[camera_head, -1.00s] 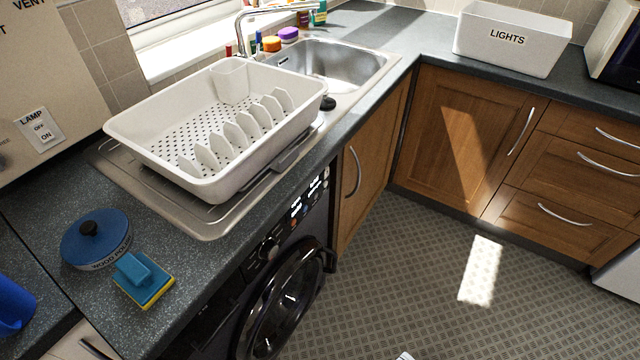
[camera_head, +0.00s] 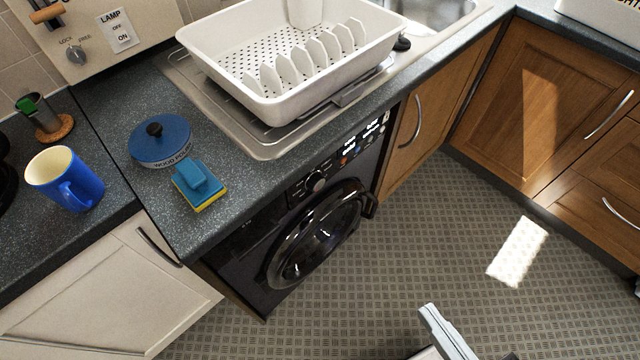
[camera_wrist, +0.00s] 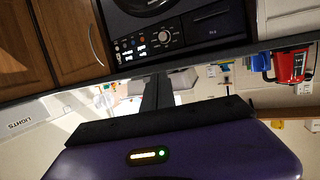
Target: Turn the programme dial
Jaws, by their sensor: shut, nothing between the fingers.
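The programme dial (camera_head: 316,183) is a round knob on the control panel of the black washing machine (camera_head: 250,262), under the counter. In the wrist view the picture is upside down, and the dial (camera_wrist: 163,37) shows near the top, beside lit panel marks. My gripper (camera_wrist: 158,80) shows there as dark fingers, shut and empty, below the dial in the picture. I see no contact between them. In the head view only a pale grey part of my arm shows at the bottom edge, right of the machine, over the floor.
The round machine door (camera_head: 315,235) bulges below the panel. The patterned floor (camera_head: 400,265) in front is clear.

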